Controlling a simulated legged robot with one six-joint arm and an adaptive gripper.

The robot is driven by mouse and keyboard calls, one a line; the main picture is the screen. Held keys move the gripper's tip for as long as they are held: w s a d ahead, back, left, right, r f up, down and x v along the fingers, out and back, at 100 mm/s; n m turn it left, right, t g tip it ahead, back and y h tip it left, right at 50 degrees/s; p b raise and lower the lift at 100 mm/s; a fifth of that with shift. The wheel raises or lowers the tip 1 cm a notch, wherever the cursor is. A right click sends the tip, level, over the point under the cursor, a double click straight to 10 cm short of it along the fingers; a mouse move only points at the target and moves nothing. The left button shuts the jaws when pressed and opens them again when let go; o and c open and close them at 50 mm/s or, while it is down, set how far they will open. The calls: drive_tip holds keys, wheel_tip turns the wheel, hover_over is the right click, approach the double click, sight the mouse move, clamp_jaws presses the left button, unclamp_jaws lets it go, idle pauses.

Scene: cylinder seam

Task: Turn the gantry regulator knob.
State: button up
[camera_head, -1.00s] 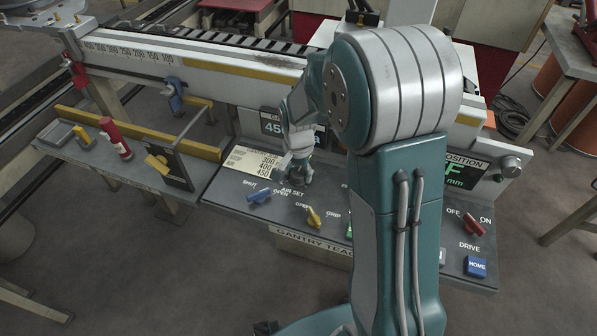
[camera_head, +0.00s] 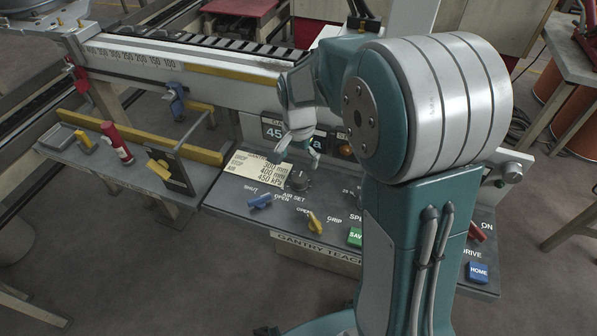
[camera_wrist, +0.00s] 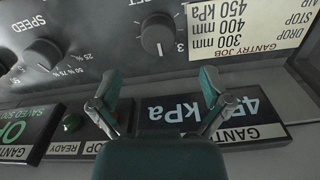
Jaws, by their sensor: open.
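The dark round AIR SET regulator knob (camera_head: 299,180) stands on the grey sloping panel, beside the cream job card (camera_head: 256,168) reading 300 mm, 400 mm, 450 kPa. In the wrist view the knob (camera_wrist: 157,33) is upside down beyond my fingers, with a light pointer line. My gripper (camera_head: 299,148) is just behind and above the knob, apart from it. Its two fingers are spread and empty in the wrist view (camera_wrist: 160,82). A kPa display (camera_wrist: 185,110) lies behind the fingers; its digits are partly covered by one finger.
A SPEED knob (camera_wrist: 43,54) stands beside the regulator. On the panel are a blue lever (camera_head: 260,201), a yellow lever (camera_head: 314,222), a green SAVE button (camera_head: 355,237) and a blue HOME button (camera_head: 478,272). My arm hides the panel's right middle.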

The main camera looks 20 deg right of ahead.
sight(299, 178)
drive_tip(key=shift+r, duration=2.35)
drive_tip(key=s+r+n+t, duration=0.2)
drive_tip(key=s+r+n, duration=0.2)
drive_tip(key=s, duration=0.6)
drive_tip(key=s+r+n+t, duration=0.3)
drive_tip(key=s+r+n, duration=0.1)
drive_tip(key=s, duration=0.7)
drive_tip(key=shift+r+n+t, duration=0.3)
drive_tip(key=shift+r, duration=0.25)
idle(3.0)
